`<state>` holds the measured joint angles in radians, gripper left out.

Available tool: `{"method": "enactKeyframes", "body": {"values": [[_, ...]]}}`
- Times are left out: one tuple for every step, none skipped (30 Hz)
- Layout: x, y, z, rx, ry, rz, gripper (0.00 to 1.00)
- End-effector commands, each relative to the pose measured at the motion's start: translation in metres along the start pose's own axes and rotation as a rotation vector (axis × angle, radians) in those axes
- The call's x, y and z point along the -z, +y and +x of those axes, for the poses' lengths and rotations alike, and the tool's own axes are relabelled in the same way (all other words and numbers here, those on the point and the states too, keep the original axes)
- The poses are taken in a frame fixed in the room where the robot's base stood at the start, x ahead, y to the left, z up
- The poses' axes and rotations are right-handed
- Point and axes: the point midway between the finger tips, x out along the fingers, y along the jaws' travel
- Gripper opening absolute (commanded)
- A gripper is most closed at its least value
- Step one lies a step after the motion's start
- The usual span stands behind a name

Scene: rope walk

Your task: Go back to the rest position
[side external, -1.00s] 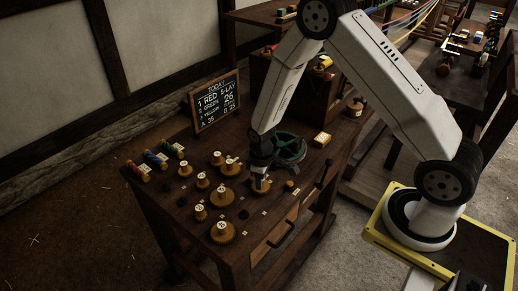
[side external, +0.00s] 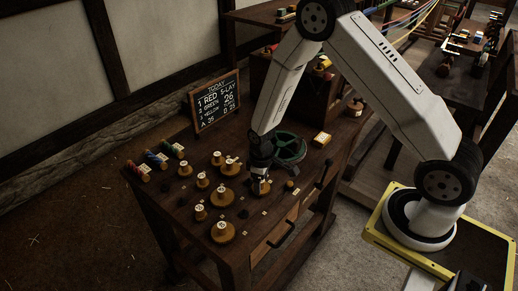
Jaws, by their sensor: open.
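My gripper (side external: 261,174) points down over the right part of the wooden table (side external: 205,258). Its jaws are open, with the fingertips right around or just above the top of a small wooden piece (side external: 261,187). I cannot tell whether they touch it. My arm reaches in from the right, bent high above the table, and hides part of the tabletop behind the gripper.
Several wooden pegs and knobs (side external: 222,232) with pale tops stand left of my gripper. Coloured spools (side external: 155,160) lie at the left edge. A chalkboard (side external: 215,101) stands at the back.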

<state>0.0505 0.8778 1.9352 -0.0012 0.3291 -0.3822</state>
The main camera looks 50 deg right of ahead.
Motion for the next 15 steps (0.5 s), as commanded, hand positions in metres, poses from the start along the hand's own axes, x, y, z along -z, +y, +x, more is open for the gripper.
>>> {"method": "enactKeyframes", "body": {"values": [[0.0,0.0,0.0,0.0,0.0,0.0,0.77],[0.0,0.0,-0.001,0.0,0.0,0.0,0.77],[0.0,0.0,-0.002,0.0,0.0,0.0,0.77],[0.0,0.0,-0.002,0.0,0.0,0.0,0.77],[0.0,0.0,-0.004,0.0,0.001,0.0,0.77],[0.0,0.0,-0.005,-0.001,0.001,0.0,0.77],[0.001,0.0,-0.007,-0.001,0.002,0.0,0.77],[0.001,0.0,-0.008,-0.001,0.002,0.0,0.77],[0.001,0.0,-0.01,-0.001,0.002,0.0,0.77],[0.001,0.0,-0.012,-0.001,0.001,0.0,0.77],[0.001,0.0,-0.014,-0.001,0.001,0.0,0.77],[0.001,0.0,-0.016,-0.001,0.001,0.0,0.77],[0.001,0.0,-0.018,-0.001,0.001,0.0,0.77],[0.001,0.0,-0.02,-0.001,0.001,0.0,0.77],[0.0,0.0,-0.022,0.0,0.001,0.0,0.77]]}}
